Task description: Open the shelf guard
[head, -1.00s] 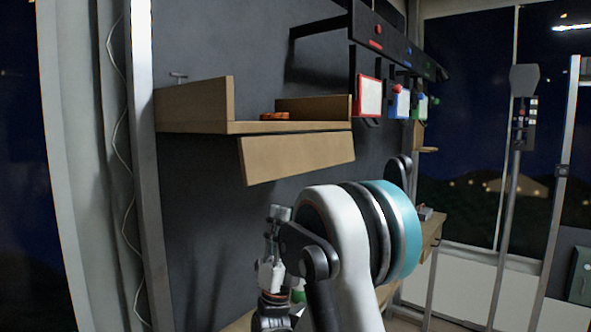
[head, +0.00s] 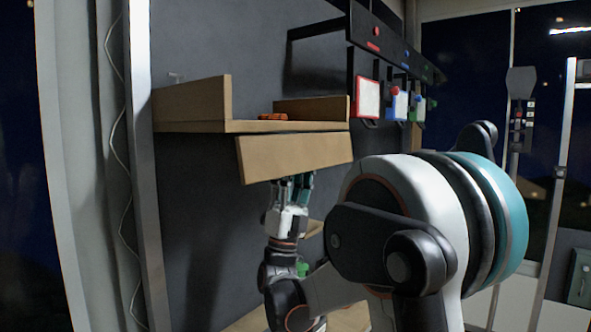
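The shelf guard, a light wooden board (head: 295,158), hangs below the front edge of the wooden shelf (head: 236,127) on the dark wall. Its face is tilted and its lower edge slopes up to the right. My gripper (head: 293,186) points up just under the guard's lower edge, near the middle. The fingertips meet that edge in the picture, and their tops seem hidden by the board. I cannot tell whether they touch it, or how far apart they are.
A small orange object (head: 287,117) lies on the shelf. A black rail (head: 390,45) with red, blue and green hanging items is at the upper right. A metal post (head: 140,150) stands left of the shelf. My arm covers much of the lower right.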

